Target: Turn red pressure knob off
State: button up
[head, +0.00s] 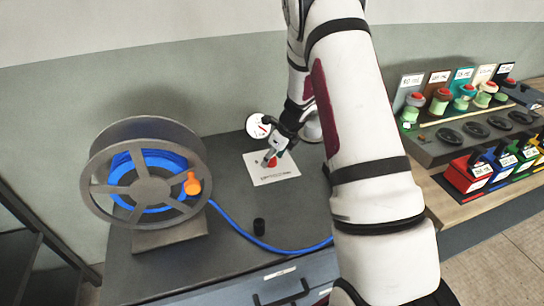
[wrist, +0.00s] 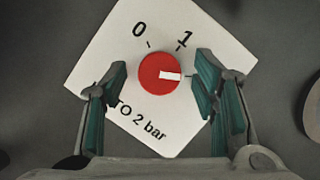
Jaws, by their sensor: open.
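The red pressure knob (wrist: 158,74) is round with a white pointer mark. It sits on a white plate (wrist: 205,45) printed with 0, 1 and "TO 2 bar". In the wrist view the white mark points right, away from the 0 and past the 1. My gripper (wrist: 161,84) is open, with one green-padded finger on each side of the knob and gaps between fingers and knob. In the head view the gripper (head: 272,158) is over the plate (head: 285,177), and the knob (head: 272,162) shows partly behind it.
A hose reel (head: 100,190) with blue hose and an orange handle stands left on the grey bench. A white round gauge (head: 258,125) stands behind the plate. Coloured containers (head: 465,180) and red-topped buttons stand right.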

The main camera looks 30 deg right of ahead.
jog(key=shift+f, duration=0.1)
jog(key=c, duration=1.1)
jog(key=shift+c, duration=0.2)
